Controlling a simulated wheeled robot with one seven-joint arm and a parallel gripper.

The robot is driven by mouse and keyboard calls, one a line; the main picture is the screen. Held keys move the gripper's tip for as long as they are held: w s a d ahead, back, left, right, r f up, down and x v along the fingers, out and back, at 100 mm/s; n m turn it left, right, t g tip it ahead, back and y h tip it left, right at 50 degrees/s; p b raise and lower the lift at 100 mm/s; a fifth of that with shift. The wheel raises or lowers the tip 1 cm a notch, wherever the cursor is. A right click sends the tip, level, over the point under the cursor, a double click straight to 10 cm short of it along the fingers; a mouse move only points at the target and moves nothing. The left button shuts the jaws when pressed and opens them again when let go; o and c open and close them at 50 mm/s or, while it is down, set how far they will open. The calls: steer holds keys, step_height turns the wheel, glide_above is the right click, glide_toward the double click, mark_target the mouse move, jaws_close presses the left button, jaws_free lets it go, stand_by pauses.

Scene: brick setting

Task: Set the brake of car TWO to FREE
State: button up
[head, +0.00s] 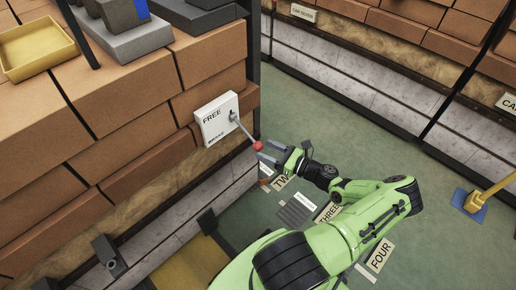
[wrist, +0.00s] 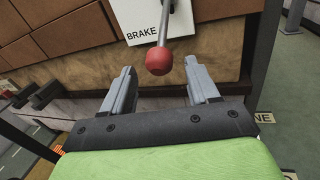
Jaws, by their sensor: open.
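A white brake box (head: 217,119) is fixed to the side of the brick stack in the head view. FREE is printed at its top and BRAKE at its bottom. A grey lever (head: 243,129) sticks out of its slot, slanting down to a red ball knob (head: 258,146). In the wrist view the lever points down past the BRAKE label to the red knob (wrist: 159,61). My gripper (head: 266,153) is open beside the knob. In the wrist view the knob appears between the fingertips of my gripper (wrist: 159,82), not clasped. Whether a finger touches it is unclear.
Floor plates read TW, partly hidden, THREE (head: 328,213) and FOUR (head: 380,254). A yellow tray (head: 36,48) and grey blocks lie on the bricks. More brick-loaded cars stand across the green floor (head: 340,130). A yellow post on a blue base (head: 470,200) is at right.

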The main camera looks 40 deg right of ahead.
mark_target(258, 145)
steer(key=x, duration=0.4)
steer(key=shift+w+b, duration=0.15)
steer(key=shift+b, duration=0.15)
jaws_close()
